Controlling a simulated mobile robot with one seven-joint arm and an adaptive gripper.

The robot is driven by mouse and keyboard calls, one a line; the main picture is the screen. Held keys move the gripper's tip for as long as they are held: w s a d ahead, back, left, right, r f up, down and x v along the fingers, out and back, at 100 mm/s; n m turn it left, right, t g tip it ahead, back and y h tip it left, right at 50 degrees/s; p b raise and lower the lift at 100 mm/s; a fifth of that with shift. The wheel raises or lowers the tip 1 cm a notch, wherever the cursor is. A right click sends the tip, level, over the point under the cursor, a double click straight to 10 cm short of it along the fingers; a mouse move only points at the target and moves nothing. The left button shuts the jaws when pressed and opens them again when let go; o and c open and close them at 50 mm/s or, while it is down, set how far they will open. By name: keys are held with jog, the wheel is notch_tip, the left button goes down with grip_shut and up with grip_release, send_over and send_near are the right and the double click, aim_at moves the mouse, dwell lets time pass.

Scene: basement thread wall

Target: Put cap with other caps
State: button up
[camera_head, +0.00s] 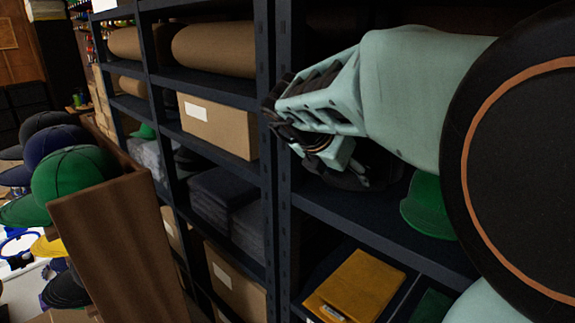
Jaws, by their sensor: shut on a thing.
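My gripper (345,162) is at a shelf of the dark metal rack, in the middle right. It is shut on what looks like a dark cap (380,168), mostly hidden by the gripper and shadow. The fingertips' exact hold is hard to see. A green cap (430,205) lies on the same shelf to the right, partly behind my arm. At the left, a green cap (72,174), a navy cap (55,143) and a black cap (45,122) sit in a row beside a brown wooden panel.
The dark rack (268,130) holds a cardboard box (217,124), brown rolls (214,48) and folded dark cloth (226,198). A yellow folded item (357,287) lies on a lower shelf. The tall wooden panel (120,250) stands in front of the rack. Rack uprights are close to my gripper.

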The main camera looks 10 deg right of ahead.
jog(key=shift+f+b, duration=0.35)
jog(key=shift+f, duration=0.1)
jog(key=o, duration=1.2)
jog(key=shift+o, duration=0.2)
